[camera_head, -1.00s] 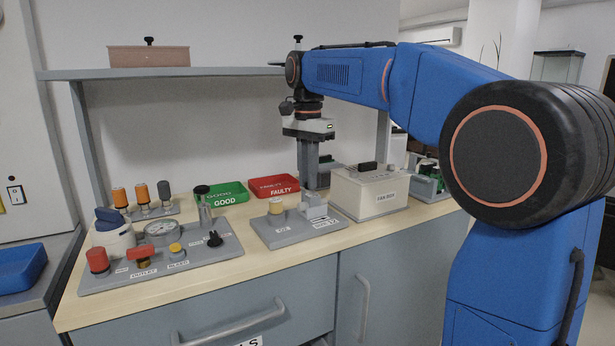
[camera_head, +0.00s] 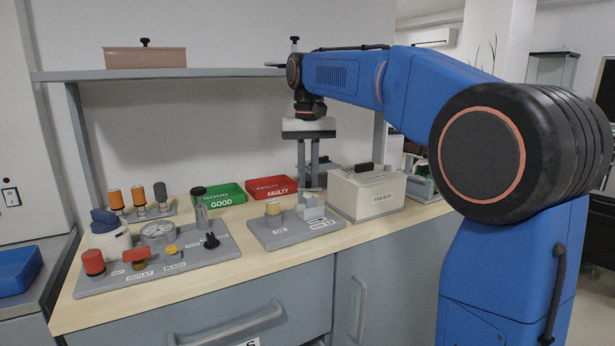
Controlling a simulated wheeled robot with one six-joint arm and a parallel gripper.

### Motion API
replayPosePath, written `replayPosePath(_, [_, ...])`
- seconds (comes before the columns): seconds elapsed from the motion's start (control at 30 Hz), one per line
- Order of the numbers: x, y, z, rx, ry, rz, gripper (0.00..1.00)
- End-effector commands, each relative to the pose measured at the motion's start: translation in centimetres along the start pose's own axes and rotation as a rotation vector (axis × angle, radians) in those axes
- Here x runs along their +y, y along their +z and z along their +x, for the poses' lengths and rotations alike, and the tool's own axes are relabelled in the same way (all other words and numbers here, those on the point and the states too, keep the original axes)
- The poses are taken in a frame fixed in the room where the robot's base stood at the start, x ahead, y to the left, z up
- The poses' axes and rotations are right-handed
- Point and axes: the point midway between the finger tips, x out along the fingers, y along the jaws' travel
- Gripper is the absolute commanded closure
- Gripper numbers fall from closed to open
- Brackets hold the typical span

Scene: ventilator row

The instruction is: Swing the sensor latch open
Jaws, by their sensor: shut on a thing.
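A grey plate (camera_head: 285,236) on the bench carries a cream-topped round sensor (camera_head: 272,208) and a small light-grey latch block (camera_head: 311,209) to its right. My gripper (camera_head: 309,187) points straight down at the latch block, with its two fingers side by side. It is shut on the upper part of the latch, with a narrow gap showing between the fingers higher up. The gripped part is small and mostly hidden by the fingertips. I cannot tell the latch's exact angle.
A white box (camera_head: 366,193) with a black handle stands close to the right of the plate. Green (camera_head: 219,195) and red (camera_head: 270,188) trays lie behind. A panel with knobs and a gauge (camera_head: 158,232) is to the left. A shelf (camera_head: 220,73) hangs above.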

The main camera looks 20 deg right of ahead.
Motion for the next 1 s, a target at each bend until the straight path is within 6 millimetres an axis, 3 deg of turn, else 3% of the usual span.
replayPosePath(0.5, [0.1,-0.9,0.0,0.002,0.0,-0.445,1.0])
replayPosePath(1.0, [0.0,-1.3,-0.1,0.003,0.001,-0.632,1.0])
